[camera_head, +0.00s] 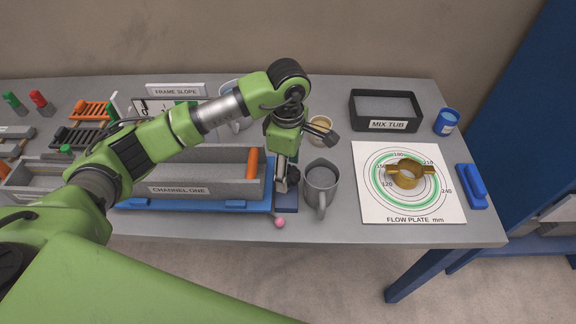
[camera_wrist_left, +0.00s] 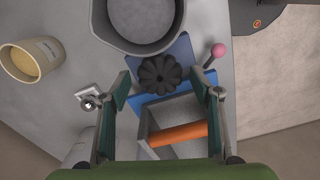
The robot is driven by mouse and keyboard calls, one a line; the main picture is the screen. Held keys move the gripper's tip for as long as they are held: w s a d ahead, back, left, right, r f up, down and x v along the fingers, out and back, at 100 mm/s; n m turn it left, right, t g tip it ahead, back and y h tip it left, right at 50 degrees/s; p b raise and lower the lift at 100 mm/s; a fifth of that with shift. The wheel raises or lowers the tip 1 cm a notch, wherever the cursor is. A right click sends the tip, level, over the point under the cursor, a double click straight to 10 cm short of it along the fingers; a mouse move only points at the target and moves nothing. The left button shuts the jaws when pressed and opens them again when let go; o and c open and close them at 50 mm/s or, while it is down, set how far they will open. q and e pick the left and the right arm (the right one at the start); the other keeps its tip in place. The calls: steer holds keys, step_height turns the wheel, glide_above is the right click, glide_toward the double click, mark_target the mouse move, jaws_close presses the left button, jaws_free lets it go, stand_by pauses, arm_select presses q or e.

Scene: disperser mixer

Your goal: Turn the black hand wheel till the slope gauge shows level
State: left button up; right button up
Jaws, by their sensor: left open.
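The black hand wheel (camera_wrist_left: 160,74) is lobed and sits on a blue base at the end of the channel frame, between the spread fingers of my left gripper (camera_wrist_left: 159,84) in the wrist view. The fingers are open, one on each side of the wheel; I cannot tell whether they touch it. In the head view my left gripper (camera_head: 286,180) points down over the wheel, which is mostly hidden there. The slope gauge (camera_head: 154,104) stands behind the channel, under the sign FRAME SLOPE (camera_head: 176,91). My arm covers part of it, and its reading is not legible.
A grey mug (camera_head: 320,187) stands close to the right of my left gripper. A pink-knobbed lever (camera_head: 280,222) is at the front. The grey channel (camera_head: 180,190) has an orange bar (camera_head: 252,164). The flow plate (camera_head: 372,207) and mix tub (camera_head: 386,110) are to the right.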

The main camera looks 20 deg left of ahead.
arm_select(q)
steer(key=shift+f, duration=0.15)
steer(key=c, duration=1.1)
steer(key=n+b, duration=0.2)
steer(key=shift+f+b, duration=0.25)
steer(key=shift+b, duration=0.05)
steer(key=shift+c, duration=0.2)
steer(key=shift+o, duration=0.2)
steer(key=shift+r+n+b, duration=0.2)
steer(key=shift+n+b, duration=0.5)
steer(key=shift+n, duration=0.3)
arm_select(e)
steer(key=f, duration=0.2)
steer(key=s+f, duration=0.1)
steer(key=f, duration=0.1)
steer(key=shift+d, duration=0.2)
arm_select(q)
steer(key=o, duration=1.1)
arm_select(e)
steer(key=shift+r, duration=0.1)
arm_select(q)
steer(key=shift+r, duration=0.15)
